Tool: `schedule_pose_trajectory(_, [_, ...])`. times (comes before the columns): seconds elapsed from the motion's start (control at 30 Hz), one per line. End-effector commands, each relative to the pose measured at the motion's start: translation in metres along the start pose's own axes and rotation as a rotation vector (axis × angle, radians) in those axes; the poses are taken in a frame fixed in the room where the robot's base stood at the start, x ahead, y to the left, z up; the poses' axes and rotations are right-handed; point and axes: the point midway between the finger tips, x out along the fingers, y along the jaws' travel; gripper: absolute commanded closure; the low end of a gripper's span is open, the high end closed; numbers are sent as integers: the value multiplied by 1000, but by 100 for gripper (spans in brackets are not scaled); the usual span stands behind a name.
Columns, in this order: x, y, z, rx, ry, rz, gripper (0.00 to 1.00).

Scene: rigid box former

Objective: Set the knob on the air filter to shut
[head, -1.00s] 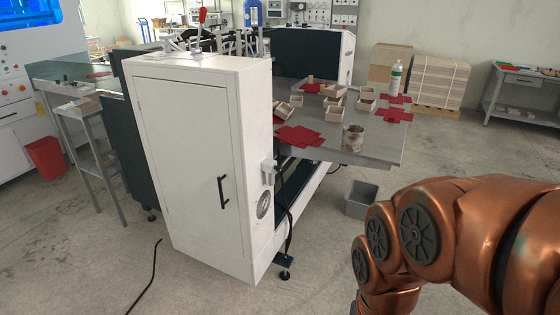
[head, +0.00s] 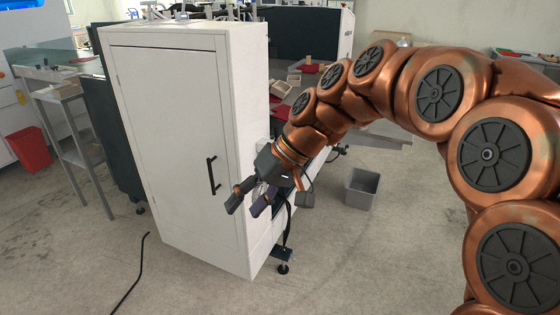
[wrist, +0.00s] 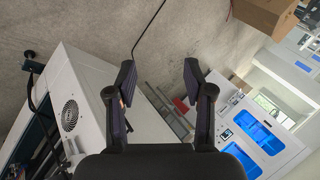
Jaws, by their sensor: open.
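I cannot make out the air filter or its knob clearly in any current view. The right side of a white cabinet (head: 170,130) is partly hidden by my arm and gripper in the head view. My gripper (head: 246,207) is open and empty in front of the cabinet's right front edge, with its fingers pointing down and left. In the wrist view my gripper (wrist: 159,76) has its two dark fingers apart with nothing between them. A round vent (wrist: 69,115) on the cabinet side shows to the left of the fingers there.
A black door handle (head: 213,175) stands out from the cabinet front. A grey bin (head: 361,188) is on the floor to the right. A levelling foot (head: 283,268) and a dark cable stand by the cabinet's base. A red bin (head: 29,149) is far left.

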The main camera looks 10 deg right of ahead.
Motion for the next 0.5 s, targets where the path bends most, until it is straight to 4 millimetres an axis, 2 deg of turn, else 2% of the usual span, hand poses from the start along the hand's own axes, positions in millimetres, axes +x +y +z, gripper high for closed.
schedule_pose_trajectory(0.03, [9,8,-20,-17,30,-40,48])
schedule_pose_trajectory(0.17, [11,16,-68,-73,113,-137,48])
schedule_pose_trajectory(0.33, [5,37,-130,-145,246,-241,48])
schedule_pose_trajectory(0.5, [-2,72,-184,-213,386,-315,48])
